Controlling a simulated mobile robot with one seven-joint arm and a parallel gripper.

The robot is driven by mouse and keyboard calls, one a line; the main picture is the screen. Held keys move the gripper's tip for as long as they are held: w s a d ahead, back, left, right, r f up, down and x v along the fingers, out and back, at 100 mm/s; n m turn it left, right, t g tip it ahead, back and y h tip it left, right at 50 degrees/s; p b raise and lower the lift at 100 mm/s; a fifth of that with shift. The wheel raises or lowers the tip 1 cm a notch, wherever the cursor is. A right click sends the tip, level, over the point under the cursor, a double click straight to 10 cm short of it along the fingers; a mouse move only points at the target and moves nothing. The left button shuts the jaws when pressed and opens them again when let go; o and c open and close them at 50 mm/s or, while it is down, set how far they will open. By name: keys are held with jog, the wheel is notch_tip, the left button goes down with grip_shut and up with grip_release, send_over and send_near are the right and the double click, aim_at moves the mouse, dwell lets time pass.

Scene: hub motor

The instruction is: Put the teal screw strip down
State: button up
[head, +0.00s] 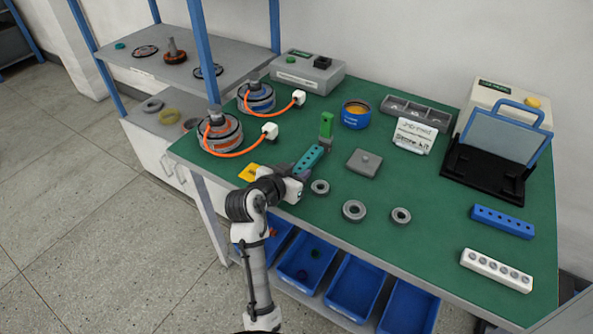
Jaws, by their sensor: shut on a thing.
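The teal screw strip (309,160) is at the end of my arm, over the left middle of the green table. It is tilted, with its far end pointing up and to the right, and has a row of dark holes. My gripper (296,181) is shut on its near end. The fingers are small and partly hidden by the wrist. I cannot tell whether the strip touches the table or hangs just above it.
A grey plate (364,163) and grey rings (354,211) lie to the right. A yellow piece (249,172) lies left. A blue strip (503,222) and a white strip (496,270) lie far right. The front right middle is clear.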

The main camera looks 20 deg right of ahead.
jog(key=shift+r, duration=0.1)
jog(key=o, duration=0.6)
jog(key=shift+f, duration=0.25)
jog(key=shift+c, duration=0.2)
jog(key=o, duration=0.4)
jog(key=shift+o, duration=0.2)
jog(key=shift+r, duration=0.1)
jog(key=shift+r, duration=0.15)
jog(key=b+v, duration=0.1)
jog(key=v, duration=1.1)
jog(key=shift+b, duration=0.4)
